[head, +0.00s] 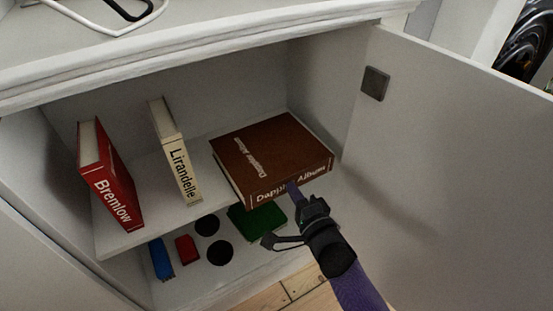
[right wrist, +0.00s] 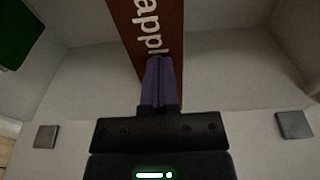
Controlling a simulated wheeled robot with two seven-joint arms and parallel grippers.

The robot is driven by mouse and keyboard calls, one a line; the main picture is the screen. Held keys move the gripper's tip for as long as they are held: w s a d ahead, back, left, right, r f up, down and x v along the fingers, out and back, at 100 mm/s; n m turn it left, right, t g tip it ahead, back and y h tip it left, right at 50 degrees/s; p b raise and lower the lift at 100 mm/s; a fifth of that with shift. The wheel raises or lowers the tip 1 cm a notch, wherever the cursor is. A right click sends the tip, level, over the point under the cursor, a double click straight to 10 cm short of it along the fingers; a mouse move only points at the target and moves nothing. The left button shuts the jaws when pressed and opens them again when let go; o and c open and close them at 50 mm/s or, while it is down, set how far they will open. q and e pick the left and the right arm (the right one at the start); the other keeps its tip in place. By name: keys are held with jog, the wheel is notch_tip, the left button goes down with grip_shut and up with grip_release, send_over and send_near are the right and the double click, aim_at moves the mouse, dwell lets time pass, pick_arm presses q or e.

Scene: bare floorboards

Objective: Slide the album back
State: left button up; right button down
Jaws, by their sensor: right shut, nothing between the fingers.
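The brown album (head: 275,150), labelled "Dapple Album", lies flat on the right side of the upper shelf inside the open cabinet, its spine facing out. Its front part appears to reach the shelf's front edge. My right gripper (head: 293,187) is shut and empty, with its fingertips at the album's spine. In the right wrist view the purple fingers (right wrist: 159,75) are together in front of the brown spine (right wrist: 150,30); they look to be touching it or very close. My left gripper is out of view.
A red book (head: 108,175) and a cream book (head: 175,150) stand upright on the shelf (head: 150,215), left of the album. Below are a green item (head: 257,221), blue and red items and dark discs. The open door (head: 440,170) stands right of my arm.

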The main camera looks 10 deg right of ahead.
aim_at(288, 180)
jog(key=shift+w, duration=0.2)
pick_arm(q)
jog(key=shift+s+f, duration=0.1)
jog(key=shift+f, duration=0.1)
pick_arm(e)
jog(key=shift+w+a, duration=0.15)
jog(key=shift+w, duration=0.15)
pick_arm(q)
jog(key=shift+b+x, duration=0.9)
jog(key=shift+b, duration=0.4)
pick_arm(e)
jog(key=shift+x, duration=2.35)
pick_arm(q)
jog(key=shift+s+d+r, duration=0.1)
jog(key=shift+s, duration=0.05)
pick_arm(e)
jog(key=s+p, duration=0.1)
jog(key=s+r+p, duration=0.1)
jog(key=shift+s+d+p, duration=0.3)
jog(key=shift+s+d, duration=0.05)
jog(key=shift+d, duration=0.05)
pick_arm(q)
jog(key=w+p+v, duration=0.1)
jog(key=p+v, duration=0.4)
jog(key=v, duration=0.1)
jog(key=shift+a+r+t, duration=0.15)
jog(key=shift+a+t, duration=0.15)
pick_arm(e)
jog(key=f+v, duration=0.1)
jog(key=v, duration=0.9)
